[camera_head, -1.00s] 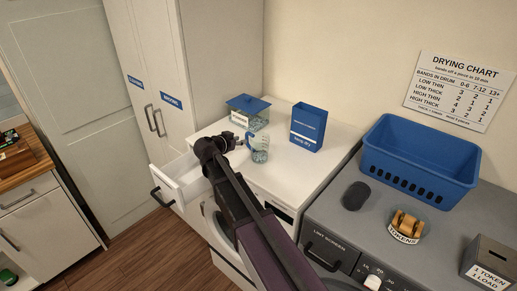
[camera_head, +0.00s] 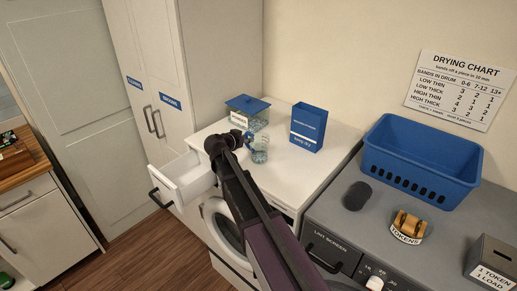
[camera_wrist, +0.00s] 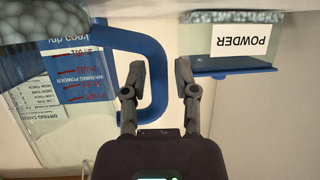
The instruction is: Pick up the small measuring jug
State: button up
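The small measuring jug (camera_head: 260,155) is clear with a blue rim and handle. It stands on the white worktop, partly hidden by my arm in the head view. My gripper (camera_wrist: 160,75) is open, one finger on each side of the handle's outer bar in the picture. I cannot tell whether either finger touches it. In the head view my gripper (camera_head: 240,138) is beside the jug.
A blue-lidded POWDER box (camera_head: 250,112) stands behind the jug, also in the wrist view (camera_wrist: 235,45). A blue carton (camera_head: 308,128) stands to the right. An open white drawer (camera_head: 185,178) sticks out at left. A blue basket (camera_head: 420,165) sits on the grey machine.

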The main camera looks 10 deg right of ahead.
grip_shut()
jog(key=shift+r+p, duration=0.45)
jog(key=shift+r, duration=0.05)
dwell(0.5)
jog(key=shift+r+p, duration=1.5)
jog(key=s+a+r+p, duration=0.1)
jog(key=s+a, duration=0.1)
jog(key=s, duration=1.3)
jog(key=shift+s+a, duration=0.25)
jog(key=shift+a, duration=0.15)
jog(key=shift+s, duration=0.1)
jog(key=shift+s, duration=0.15)
